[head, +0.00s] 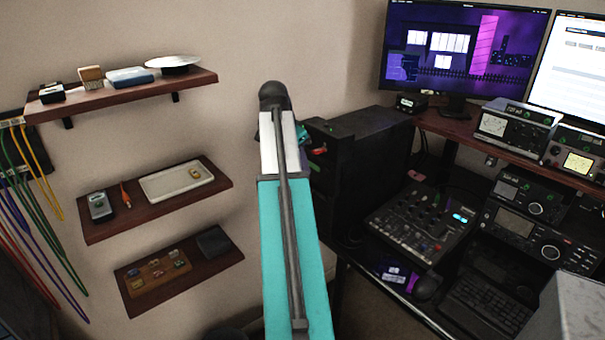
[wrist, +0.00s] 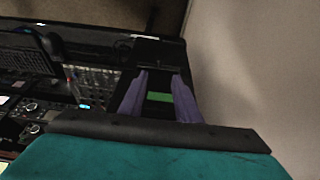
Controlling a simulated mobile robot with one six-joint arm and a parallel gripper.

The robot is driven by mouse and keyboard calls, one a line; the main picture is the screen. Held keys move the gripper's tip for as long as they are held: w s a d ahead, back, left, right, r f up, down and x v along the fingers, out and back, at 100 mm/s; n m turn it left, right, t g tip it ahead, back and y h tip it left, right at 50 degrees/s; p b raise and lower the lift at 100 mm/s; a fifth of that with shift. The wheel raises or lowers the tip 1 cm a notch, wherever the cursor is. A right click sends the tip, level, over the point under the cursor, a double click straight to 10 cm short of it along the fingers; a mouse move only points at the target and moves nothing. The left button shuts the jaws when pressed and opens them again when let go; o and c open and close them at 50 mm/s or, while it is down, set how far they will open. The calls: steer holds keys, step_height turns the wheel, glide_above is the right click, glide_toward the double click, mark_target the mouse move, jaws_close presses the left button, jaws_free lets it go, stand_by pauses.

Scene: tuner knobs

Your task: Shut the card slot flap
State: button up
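My gripper (wrist: 160,100) shows in the wrist view with its two grey-purple fingers apart and nothing held between them. Beyond the gap is a black unit (wrist: 158,52) with a green patch (wrist: 159,97) showing between the fingers. I cannot tell whether this patch belongs to the card slot, and I cannot make out the flap for certain. Contact cannot be judged.
Three wall shelves with small items are at the left, including the top shelf (head: 120,95). Cables (head: 40,180) hang at the far left. A desk with a mixer (head: 420,222), radios (head: 520,225) and monitors (head: 465,50) fills the right side.

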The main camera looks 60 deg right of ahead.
steer(key=shift+a+r, duration=0.2)
steer(key=shift+r, duration=0.4)
